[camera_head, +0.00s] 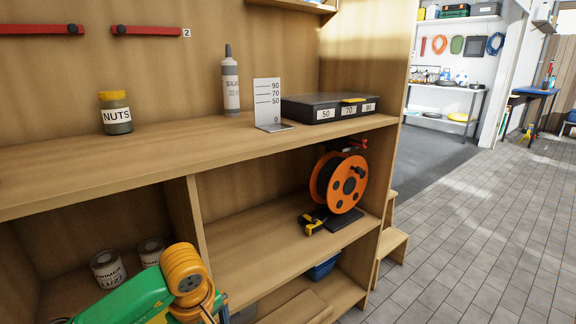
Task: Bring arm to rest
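A green arm link with a ribbed orange joint and dark cables shows at the bottom left, in front of the lower shelves of the workbench. It comes in from the lower left, as my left arm does. No gripper fingers show on it. Neither my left gripper nor my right gripper is in view, so I cannot see whether they are open or hold anything. No part of my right arm shows.
The wooden workbench (230,149) carries a nuts jar (116,115), a sealant bottle (230,86), a metal height gauge (267,104) and a black case (318,107). An orange cable reel (338,183) and tape measure (313,222) sit below. The tiled floor at right is clear.

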